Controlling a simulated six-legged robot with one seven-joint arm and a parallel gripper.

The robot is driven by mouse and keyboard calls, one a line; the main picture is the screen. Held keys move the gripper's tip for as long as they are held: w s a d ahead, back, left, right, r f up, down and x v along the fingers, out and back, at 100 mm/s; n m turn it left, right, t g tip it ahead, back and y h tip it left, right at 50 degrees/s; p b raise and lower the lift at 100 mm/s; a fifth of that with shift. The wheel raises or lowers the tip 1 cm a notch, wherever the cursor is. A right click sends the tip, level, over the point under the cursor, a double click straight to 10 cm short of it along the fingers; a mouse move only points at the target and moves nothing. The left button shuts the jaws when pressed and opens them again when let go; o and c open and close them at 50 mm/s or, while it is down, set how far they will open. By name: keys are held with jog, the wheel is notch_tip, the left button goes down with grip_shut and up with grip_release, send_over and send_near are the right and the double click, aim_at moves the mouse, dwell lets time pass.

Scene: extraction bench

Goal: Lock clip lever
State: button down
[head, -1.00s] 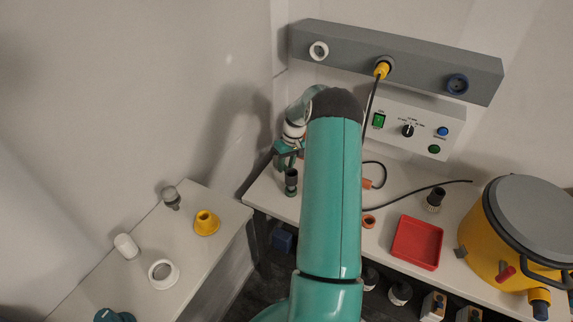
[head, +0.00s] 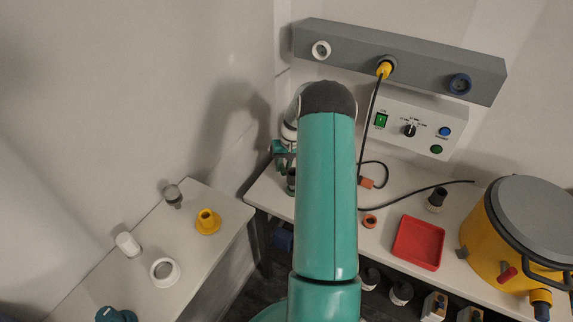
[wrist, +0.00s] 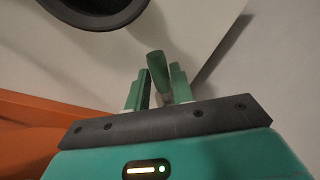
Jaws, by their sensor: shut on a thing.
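In the wrist view my gripper (wrist: 157,88) has its two pale green fingers on either side of a darker green, round-ended bar (wrist: 157,70), which looks like the clip lever. The fingers are shut on it, and its tip sticks out beyond them. What the bar is fixed to is hidden or out of view. In the head view my teal arm covers most of the left end of the bench, and the fingertips and the lever cannot be made out there.
In the wrist view a large dark ring (wrist: 95,12) is at upper left and an orange body (wrist: 30,125) at left. In the head view, a red tray (head: 418,243), a yellow drum (head: 480,238) and a control box (head: 410,128) are right of my arm. A side table (head: 215,255) stands left.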

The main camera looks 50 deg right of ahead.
jog(key=m, duration=0.2)
jog(key=w+a+m, duration=0.1)
jog(key=shift+w+a+m+t, duration=0.15)
jog(key=shift+a+m+t, duration=0.15)
jog(key=shift+m, duration=0.1)
jog(key=shift+w+a+m+h, duration=0.3)
jog(key=shift+w+m, duration=0.2)
jog(key=shift+m, duration=0.65)
jog(key=shift+w+a+m+h, duration=0.3)
jog(key=shift+w+m, duration=0.2)
jog(key=shift+m, duration=0.65)
jog(key=c, duration=1.2)
grip_release()
jog(key=shift+c, duration=0.2)
notch_tip(320, 180, up, 14)
jog(key=s, duration=0.2)
jog(key=shift+s+d+f, duration=0.2)
jog(key=shift+s+d, duration=0.1)
jog(key=shift+d, duration=0.1)
